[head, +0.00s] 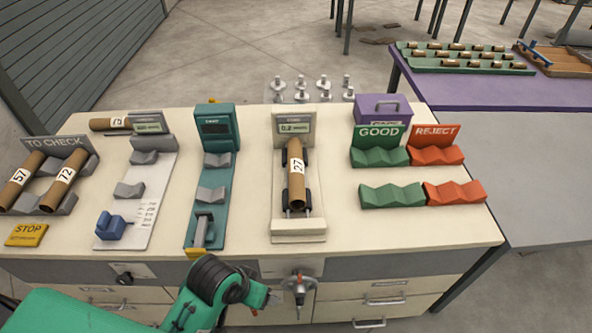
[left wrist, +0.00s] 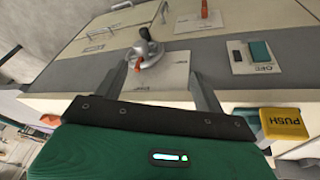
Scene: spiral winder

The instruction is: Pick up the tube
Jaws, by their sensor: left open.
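A brown cardboard tube labelled 27 (head: 296,175) lies lengthwise in the grey measuring stand (head: 299,225) at the middle of the table. Tubes labelled 57 (head: 21,178) and 72 (head: 64,180) lie in the TO CHECK rack at the left. Another tube (head: 108,124) lies at the back left, partly behind a grey display. My left gripper (head: 271,297) is low in front of the table's front edge, apart from every tube. In the left wrist view its two fingers (left wrist: 158,66) are spread and empty, facing the front panel and a round metal fitting (left wrist: 146,52). My right gripper is not seen.
Green GOOD cradles (head: 380,157) and red REJECT cradles (head: 436,155) stand at the right. A teal device (head: 218,130) stands left of the measuring stand. Drawers line the table front. The front right tabletop is clear.

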